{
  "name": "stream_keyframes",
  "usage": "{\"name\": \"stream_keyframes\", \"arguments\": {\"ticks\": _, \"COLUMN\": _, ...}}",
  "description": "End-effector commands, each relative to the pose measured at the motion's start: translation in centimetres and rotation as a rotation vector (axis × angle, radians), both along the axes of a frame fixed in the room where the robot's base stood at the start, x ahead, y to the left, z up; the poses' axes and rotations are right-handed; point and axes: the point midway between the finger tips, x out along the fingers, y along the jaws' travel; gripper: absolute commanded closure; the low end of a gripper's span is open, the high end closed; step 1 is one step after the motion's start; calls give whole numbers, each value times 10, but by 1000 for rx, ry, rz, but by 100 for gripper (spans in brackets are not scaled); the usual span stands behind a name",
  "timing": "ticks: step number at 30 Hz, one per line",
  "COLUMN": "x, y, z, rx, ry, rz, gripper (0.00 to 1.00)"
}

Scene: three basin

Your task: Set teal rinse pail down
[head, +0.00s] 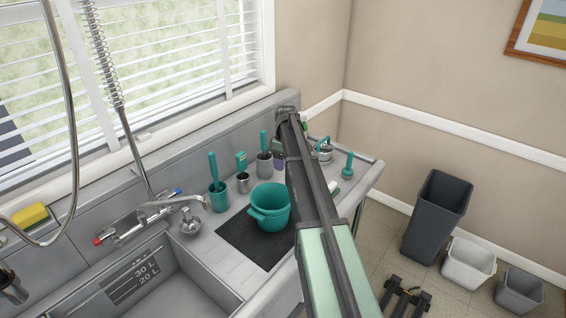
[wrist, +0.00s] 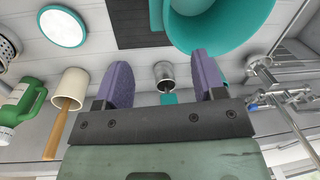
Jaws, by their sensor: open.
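The teal rinse pail (head: 268,210) stands upright on the black mat (head: 238,242) on the counter right of the sink. Its right edge is close to my arm in the head view. The wrist view shows part of the pail (wrist: 232,38) at the top, beyond the fingers, with a corner of the mat (wrist: 128,22). My gripper (wrist: 160,78) is open, its two purple fingers apart with nothing held between them. In the head view my arm hides most of the gripper. The pail and the fingers look apart.
Metal cups with teal-handled tools (head: 264,165) and a teal cup with a brush (head: 218,198) stand behind the pail. The faucet (head: 150,212) and sink are to the left. A white cup (wrist: 70,88) and green bottle (wrist: 16,108) show left in the wrist view. Bins (head: 437,215) stand on the floor.

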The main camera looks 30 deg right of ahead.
Motion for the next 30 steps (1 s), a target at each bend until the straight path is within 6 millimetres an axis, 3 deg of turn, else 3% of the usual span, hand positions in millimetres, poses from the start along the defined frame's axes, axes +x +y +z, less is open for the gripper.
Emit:
{"name": "stream_keyframes", "arguments": {"ticks": 1, "x": 1, "y": -1, "z": 11, "rx": 0, "ry": 0, "rz": 0, "gripper": 36}}
{"name": "stream_keyframes", "arguments": {"ticks": 5, "x": 0, "y": 0, "z": 9, "rx": 0, "ry": 0, "rz": -1, "gripper": 36}}
{"name": "stream_keyframes", "arguments": {"ticks": 8, "x": -18, "y": 26, "z": 7, "rx": -9, "ry": 1, "rz": -28, "gripper": 36}}
{"name": "stream_keyframes", "arguments": {"ticks": 11, "x": -68, "y": 96, "z": 7, "rx": -34, "ry": -1, "rz": -119, "gripper": 36}}
{"name": "stream_keyframes", "arguments": {"ticks": 12, "x": -98, "y": 130, "z": 7, "rx": -48, "ry": -3, "rz": -171, "gripper": 36}}
{"name": "stream_keyframes", "arguments": {"ticks": 15, "x": -178, "y": 206, "z": 6, "rx": -80, "ry": -16, "rz": -317, "gripper": 36}}
{"name": "stream_keyframes", "arguments": {"ticks": 18, "x": -244, "y": 254, "z": 6, "rx": -98, "ry": -33, "rz": -446, "gripper": 36}}
{"name": "stream_keyframes", "arguments": {"ticks": 20, "x": -269, "y": 269, "z": 6, "rx": -104, "ry": -40, "rz": -501, "gripper": 36}}
{"name": "stream_keyframes", "arguments": {"ticks": 22, "x": -282, "y": 277, "z": 6, "rx": -108, "ry": -44, "rz": -539, "gripper": 36}}
{"name": "stream_keyframes", "arguments": {"ticks": 30, "x": -279, "y": 278, "z": 4, "rx": -108, "ry": -45, "rz": -553, "gripper": 36}}
